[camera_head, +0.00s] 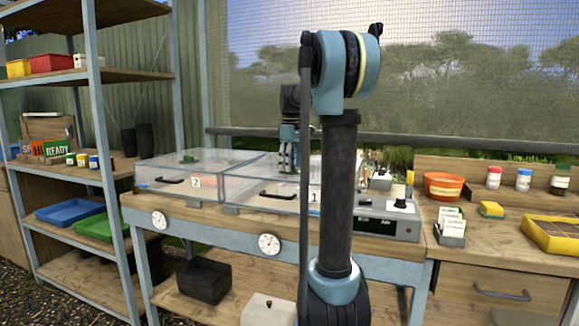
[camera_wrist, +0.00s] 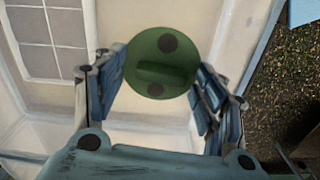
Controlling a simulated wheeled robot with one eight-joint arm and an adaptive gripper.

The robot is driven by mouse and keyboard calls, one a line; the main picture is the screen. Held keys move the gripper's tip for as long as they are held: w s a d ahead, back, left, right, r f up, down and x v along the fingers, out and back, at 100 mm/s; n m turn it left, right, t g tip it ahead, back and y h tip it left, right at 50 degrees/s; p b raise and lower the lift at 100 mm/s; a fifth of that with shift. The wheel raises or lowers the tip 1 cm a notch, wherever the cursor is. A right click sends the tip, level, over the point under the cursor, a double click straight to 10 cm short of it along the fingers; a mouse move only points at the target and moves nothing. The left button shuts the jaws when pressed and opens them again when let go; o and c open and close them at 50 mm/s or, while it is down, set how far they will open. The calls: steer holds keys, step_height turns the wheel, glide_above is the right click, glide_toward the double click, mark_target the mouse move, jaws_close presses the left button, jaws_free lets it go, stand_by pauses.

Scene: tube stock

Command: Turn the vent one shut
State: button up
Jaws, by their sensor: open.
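Vent one is a round green disc (camera_wrist: 148,55) with a raised bar across its middle and two dark round spots, one on each side of the bar. In the wrist view it sits on a pale lid. My gripper (camera_wrist: 162,70) is open, its blue finger pads on either side of the disc; whether they touch it I cannot tell. In the head view my gripper (camera_head: 289,160) points down over the clear box marked 1 (camera_head: 255,199). My own arm hides part of that box, and I cannot make out its vent there.
A clear box marked 2 (camera_head: 149,177) stands to the left, with its own green vent (camera_head: 187,157) on top. A grey device (camera_head: 382,221) with a black knob stands right of my arm. An orange bowl (camera_head: 444,186) and small jars are farther right.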

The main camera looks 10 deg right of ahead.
steer(key=c, duration=1.1)
steer(key=shift+o, duration=0.2)
steer(key=shift+m, duration=0.4)
steer(key=m, duration=1.2)
steer(key=shift+m, duration=1.8)
